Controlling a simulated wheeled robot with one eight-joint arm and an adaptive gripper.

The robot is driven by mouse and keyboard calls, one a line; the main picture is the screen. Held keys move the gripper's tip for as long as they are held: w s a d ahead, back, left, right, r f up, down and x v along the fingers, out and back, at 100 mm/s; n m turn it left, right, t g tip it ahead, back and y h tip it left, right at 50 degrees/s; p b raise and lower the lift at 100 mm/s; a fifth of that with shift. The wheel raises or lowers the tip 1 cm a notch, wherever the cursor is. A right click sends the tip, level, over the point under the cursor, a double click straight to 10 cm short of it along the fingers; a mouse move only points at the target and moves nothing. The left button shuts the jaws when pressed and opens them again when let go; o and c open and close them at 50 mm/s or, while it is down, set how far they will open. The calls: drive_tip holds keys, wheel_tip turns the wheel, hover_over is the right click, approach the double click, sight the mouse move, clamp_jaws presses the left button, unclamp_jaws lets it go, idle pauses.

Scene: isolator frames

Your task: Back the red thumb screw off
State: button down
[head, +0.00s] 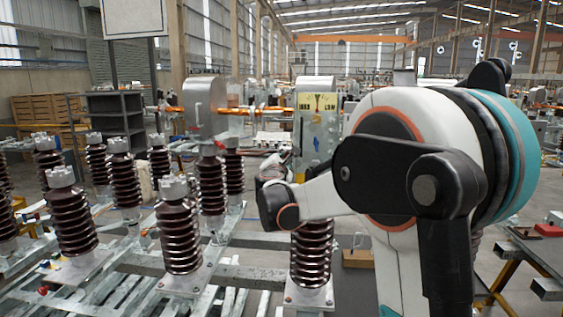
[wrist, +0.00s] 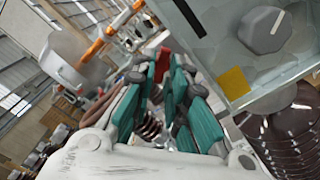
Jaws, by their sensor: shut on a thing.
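The red thumb screw (wrist: 162,63) shows in the wrist view as a small red piece between the far ends of the teal finger pads. Only part of it shows; its thread and seat are hidden. My gripper (wrist: 164,72) is closed around it, with the pads on either side of the red piece. A grey box (wrist: 250,45) with a round dark knob (wrist: 266,30) and a yellow square label (wrist: 235,82) stands right beside the fingers. In the head view my arm fills the right, and I cannot make out the fingers or the screw there.
Brown ribbed insulators (head: 181,238) stand in rows on grey steel frames, one close in front of my arm (head: 312,250). A box with a yellow dial plate (head: 318,103) stands behind my arm. An orange bar (head: 248,111) runs left of it. A workbench (head: 540,250) is at right.

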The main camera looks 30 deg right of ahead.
drive_tip(key=n, duration=0.5)
drive_tip(key=shift+s+d+f+b, duration=0.1)
drive_tip(key=shift+f+b, duration=0.1)
drive_tip(key=shift+b, duration=0.1)
drive_tip(key=shift+n, duration=0.3)
drive_tip(key=c, duration=1.7)
unclamp_jaws()
drive_tip(key=v, duration=1.2)
